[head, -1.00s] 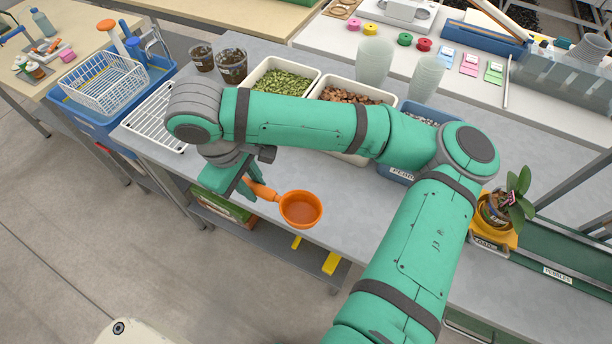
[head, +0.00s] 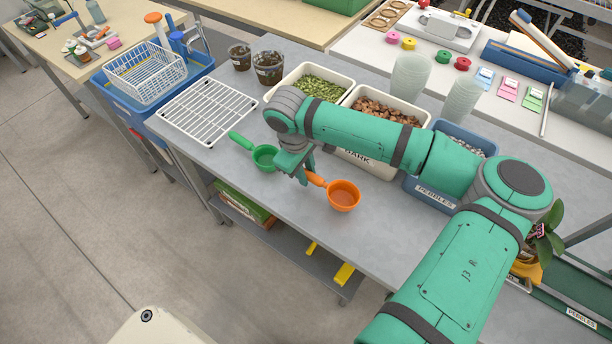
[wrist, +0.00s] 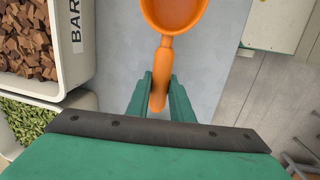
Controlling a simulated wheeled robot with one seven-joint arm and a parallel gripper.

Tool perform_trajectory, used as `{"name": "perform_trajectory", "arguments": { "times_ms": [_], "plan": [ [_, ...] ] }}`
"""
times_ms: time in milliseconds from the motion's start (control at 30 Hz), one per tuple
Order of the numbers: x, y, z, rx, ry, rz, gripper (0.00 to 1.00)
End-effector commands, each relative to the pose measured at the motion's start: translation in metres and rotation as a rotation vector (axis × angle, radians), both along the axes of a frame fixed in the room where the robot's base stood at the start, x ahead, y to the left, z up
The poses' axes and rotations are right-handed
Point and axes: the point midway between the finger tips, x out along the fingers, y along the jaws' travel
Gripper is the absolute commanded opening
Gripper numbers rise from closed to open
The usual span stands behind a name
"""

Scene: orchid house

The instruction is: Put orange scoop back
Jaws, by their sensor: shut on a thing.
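The orange scoop (head: 343,195) has a round cup and a straight handle. My gripper (head: 304,172) is shut on its handle, and the cup points away from the fingers to the right. In the wrist view the orange scoop (wrist: 172,12) shows its handle between the two green fingers of my gripper (wrist: 160,92), with the cup cut off by the top edge. The scoop is over the front part of the grey bench (head: 262,205). Whether it touches the bench top is hard to tell.
A green scoop (head: 264,157) lies just left of my gripper. Behind stand bins of green material (head: 318,88), bark (head: 362,160) and pebbles (head: 436,192). A white wire rack (head: 207,110) lies at the bench's left end. Bench top to the scoop's front right is clear.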

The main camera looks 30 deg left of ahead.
Motion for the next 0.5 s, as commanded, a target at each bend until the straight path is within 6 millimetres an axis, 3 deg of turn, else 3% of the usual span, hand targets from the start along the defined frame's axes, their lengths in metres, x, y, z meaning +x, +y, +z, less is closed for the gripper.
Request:
{"name": "perform_trajectory", "arguments": {
  "times_ms": [167, 500],
  "plan": [
    [0.0, 0.0, -0.017, -0.001, -0.001, 0.0, 0.0],
    [0.0, -0.001, -0.02, 0.0, 0.001, -0.002, 0.0]
  ]
}}
